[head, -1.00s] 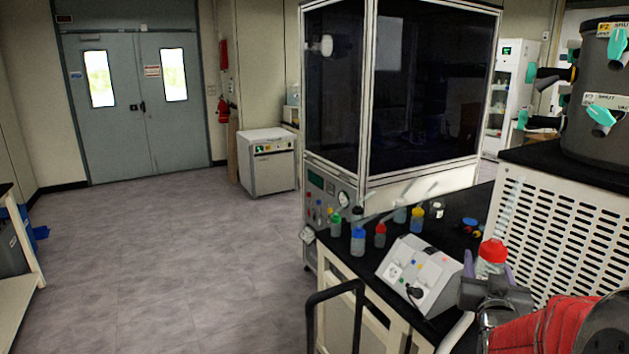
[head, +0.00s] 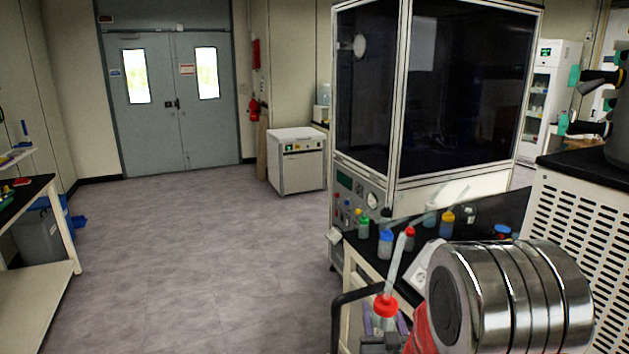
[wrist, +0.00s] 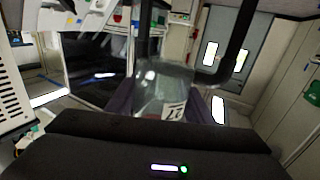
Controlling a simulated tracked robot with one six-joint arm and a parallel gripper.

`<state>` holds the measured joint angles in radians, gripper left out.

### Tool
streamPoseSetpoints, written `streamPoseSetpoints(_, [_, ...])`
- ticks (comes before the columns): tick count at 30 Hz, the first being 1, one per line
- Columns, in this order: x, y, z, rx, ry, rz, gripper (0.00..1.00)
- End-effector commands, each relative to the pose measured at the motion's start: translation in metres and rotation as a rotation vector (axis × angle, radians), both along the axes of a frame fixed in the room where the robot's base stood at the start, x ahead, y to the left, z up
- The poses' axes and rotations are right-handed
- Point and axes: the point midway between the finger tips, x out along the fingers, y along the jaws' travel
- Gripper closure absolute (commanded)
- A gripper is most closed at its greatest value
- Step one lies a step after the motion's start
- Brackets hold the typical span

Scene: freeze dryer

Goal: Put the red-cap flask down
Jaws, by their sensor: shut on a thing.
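The red-cap flask (head: 385,308) is at the lower middle of the head view, with a pale translucent spout or tube rising from its cap. My gripper (head: 386,324) is shut on it, with purple fingers on both sides of its body. The flask is off the bench, in front of the bench's near edge. In the wrist view the clear flask body (wrist: 165,88) sits between the purple fingers of my gripper (wrist: 161,104) and shows part of a label. My arm hides part of the bench.
Several capped bottles, among them a blue-cap one (head: 385,244) and a yellow-cap one (head: 447,222), stand on the black bench. A white instrument (head: 421,266) is partly hidden by my arm. A table (head: 40,187) stands at the far left. The floor between is clear.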

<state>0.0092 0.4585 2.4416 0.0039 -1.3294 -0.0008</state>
Motion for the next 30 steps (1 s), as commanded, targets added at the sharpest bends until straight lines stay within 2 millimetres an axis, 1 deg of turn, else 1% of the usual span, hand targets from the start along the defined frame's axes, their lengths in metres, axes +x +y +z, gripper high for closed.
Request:
streamPoseSetpoints(1, [0.000, 0.005, 0.000, 0.000, -0.001, 0.009, 0.79])
streamPoseSetpoints(4, [0.000, 0.009, 0.000, 0.000, -0.002, 0.016, 0.79])
streamPoseSetpoints(13, [0.000, 0.009, 0.001, 0.000, -0.001, 0.015, 0.79])
streamPoseSetpoints(20, [-0.001, 0.008, 0.008, 0.000, -0.001, 0.014, 0.79])
streamPoseSetpoints(23, [-0.007, 0.008, 0.010, 0.000, -0.001, 0.014, 0.79])
streamPoseSetpoints(30, [-0.025, 0.008, -0.010, 0.000, 0.003, 0.013, 0.79])
